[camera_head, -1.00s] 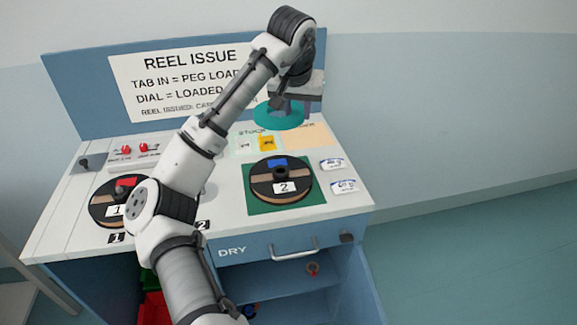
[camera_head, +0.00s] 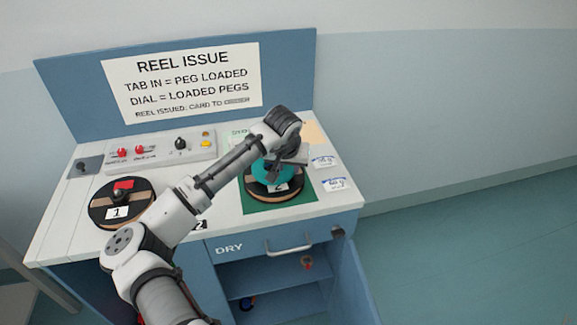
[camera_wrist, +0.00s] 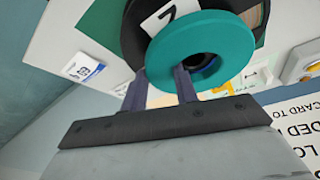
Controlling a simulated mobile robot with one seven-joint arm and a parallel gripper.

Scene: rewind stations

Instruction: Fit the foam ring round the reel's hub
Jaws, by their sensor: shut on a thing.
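The teal foam ring (camera_head: 262,174) is over reel 2 (camera_head: 290,190), which lies flat on a green mat (camera_head: 250,206). My gripper (camera_head: 279,167) is shut on the ring's edge. In the wrist view the ring (camera_wrist: 178,62) sits between the fingers of my gripper (camera_wrist: 163,84) and covers much of reel 2 (camera_wrist: 131,36). Something dark shows in the ring's hole; the hub is mostly hidden. I cannot tell whether the ring is around the hub or just above it.
Reel 1 (camera_head: 103,214) lies at the left of the counter with a red patch on it. A panel with red knobs and a dial (camera_head: 180,144) stands behind. White labels (camera_head: 334,184) lie right of the mat. A drawer handle (camera_head: 289,247) sticks out in front.

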